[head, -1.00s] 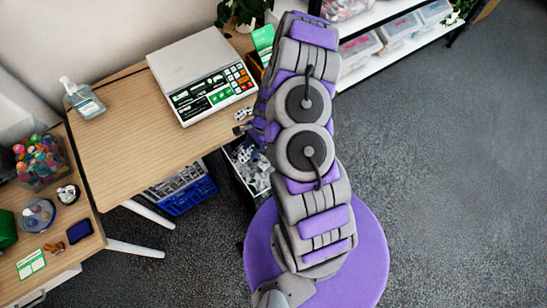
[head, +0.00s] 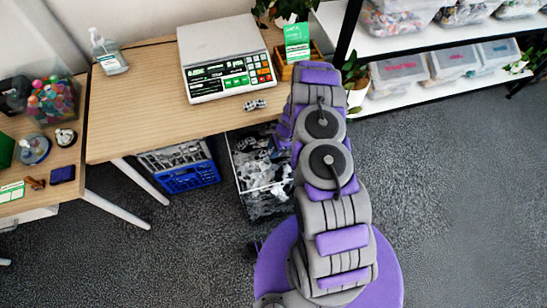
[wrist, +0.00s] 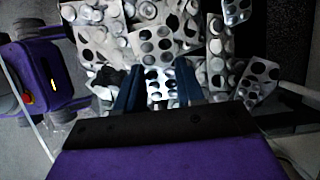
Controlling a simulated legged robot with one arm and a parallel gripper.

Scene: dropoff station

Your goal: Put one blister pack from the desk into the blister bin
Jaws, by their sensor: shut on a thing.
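My gripper (wrist: 160,86) points down over the blister bin in the wrist view. It is shut on a small silver blister pack (wrist: 160,82) with dark round pockets, held between its two dark blue fingers. The blister bin (head: 239,186) is a clear-walled box on the floor by the desk's front edge, full of loose blister packs. These packs (wrist: 154,40) fill the upper middle of the wrist view. Another blister pack (head: 255,104) lies on the desk (head: 150,100), in front of the scale. In the head view my arm mostly hides the gripper.
A white scale (head: 222,60) stands on the desk, with a sanitizer bottle (head: 108,52) to its left. A blue crate (head: 190,178) is on the floor left of the bin. Shelves with clear boxes (head: 398,75) are at the right. The floor at the right is clear.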

